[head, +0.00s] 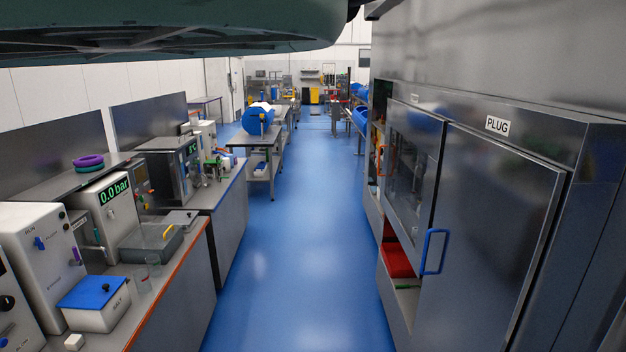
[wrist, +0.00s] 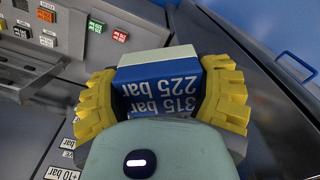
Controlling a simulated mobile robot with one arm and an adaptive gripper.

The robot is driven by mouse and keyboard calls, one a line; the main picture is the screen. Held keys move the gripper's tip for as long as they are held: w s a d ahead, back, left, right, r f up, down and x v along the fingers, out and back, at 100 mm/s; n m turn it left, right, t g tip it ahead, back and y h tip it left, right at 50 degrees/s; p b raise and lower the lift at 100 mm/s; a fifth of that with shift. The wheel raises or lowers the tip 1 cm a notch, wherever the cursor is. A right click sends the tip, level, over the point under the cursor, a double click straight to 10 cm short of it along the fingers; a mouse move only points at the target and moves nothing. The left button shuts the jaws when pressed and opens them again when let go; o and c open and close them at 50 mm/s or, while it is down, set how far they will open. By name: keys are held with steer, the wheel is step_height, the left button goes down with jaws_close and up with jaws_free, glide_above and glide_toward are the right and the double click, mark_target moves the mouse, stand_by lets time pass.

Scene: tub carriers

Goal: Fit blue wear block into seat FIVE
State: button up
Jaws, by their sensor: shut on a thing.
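My gripper (wrist: 160,80) has yellow ribbed fingers and is shut on a block (wrist: 158,88) in the wrist view. The block is blue on the side facing me, with white upside-down lettering "315 bar" and "225 bar", and off-white along its far part. One finger presses each side of it. I cannot tell from the lettering whether it is the wear block of the task. No seat marked FIVE can be made out in either view. My gripper does not show in the head view.
In the wrist view a grey panel with coloured buttons (wrist: 45,38) lies at upper left, and a blue handle (wrist: 297,66) at right. In the head view, a cluttered bench (head: 185,225) lines the left, a steel cabinet (head: 490,220) the right. The blue floor (head: 290,230) between is clear.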

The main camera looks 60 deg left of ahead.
step_height(320, 180, up, 17)
steer(key=p, duration=1.5)
steer(key=shift+a+f, duration=0.15)
steer(key=shift+f, duration=0.05)
